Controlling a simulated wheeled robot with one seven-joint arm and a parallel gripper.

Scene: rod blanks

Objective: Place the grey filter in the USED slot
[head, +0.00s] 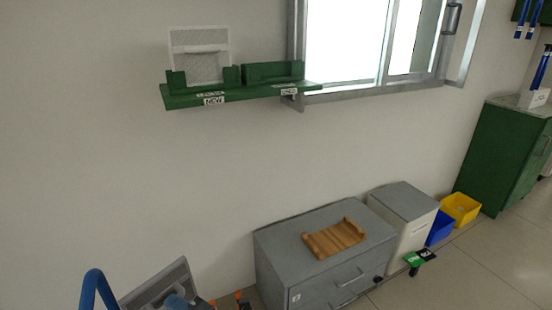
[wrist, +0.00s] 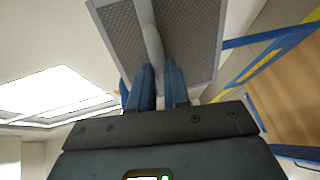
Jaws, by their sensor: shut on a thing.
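The grey filter (head: 158,284), a framed panel with a mesh face, shows tilted at the bottom left of the head view. In the wrist view the grey filter (wrist: 203,38) stands just beyond my gripper (wrist: 159,75), whose two blue fingers are shut on the pale bar across its face. The filter is off the shelf and its top edge is cut off in the wrist view. The green shelf (head: 245,93) on the wall has a slot labelled USED (head: 275,71) on the right, which looks empty. The slot labelled NEW (head: 213,99) on the left holds a white filter (head: 199,45).
A window (head: 345,45) with a grey frame is right of the shelf, its sill close to the USED end. The wall under the shelf is bare.

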